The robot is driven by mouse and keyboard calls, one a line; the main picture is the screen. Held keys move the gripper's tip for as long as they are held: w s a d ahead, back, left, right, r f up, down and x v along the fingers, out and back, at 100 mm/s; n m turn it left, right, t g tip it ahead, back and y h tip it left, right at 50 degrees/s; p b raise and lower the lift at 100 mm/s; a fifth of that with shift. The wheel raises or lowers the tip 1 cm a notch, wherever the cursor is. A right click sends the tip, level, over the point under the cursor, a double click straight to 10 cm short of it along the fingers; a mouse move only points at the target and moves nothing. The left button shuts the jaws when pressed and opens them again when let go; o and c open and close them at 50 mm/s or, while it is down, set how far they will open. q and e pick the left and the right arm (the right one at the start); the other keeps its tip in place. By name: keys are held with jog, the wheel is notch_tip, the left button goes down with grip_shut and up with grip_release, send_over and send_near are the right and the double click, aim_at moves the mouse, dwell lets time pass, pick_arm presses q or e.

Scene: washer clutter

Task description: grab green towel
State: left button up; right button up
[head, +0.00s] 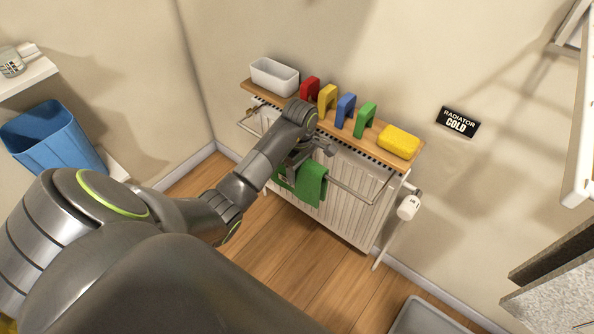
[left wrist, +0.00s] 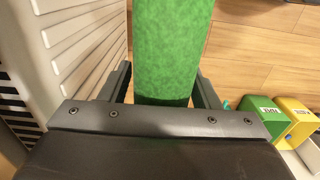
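The green towel (head: 312,185) hangs over the rail on the front of the white radiator (head: 345,205). My left gripper (head: 293,168) is at the towel's upper part, by the rail, and my arm partly hides the towel. In the left wrist view the towel (left wrist: 168,50) runs between the two fingers of my left gripper (left wrist: 163,84), with narrow gaps at its sides. The fingers look open, one on each side of the towel. My right gripper is not in view.
A wooden shelf (head: 377,150) above the radiator holds a white bin (head: 274,77), coloured arch-shaped pieces and a yellow sponge (head: 399,142). A white valve (head: 408,207) is at the radiator's right end. Green (left wrist: 262,117) and yellow (left wrist: 296,118) boxes stand on the floor.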

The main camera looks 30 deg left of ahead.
pick_arm(q)
jog(key=c, duration=0.9)
jog(key=shift+r, duration=0.1)
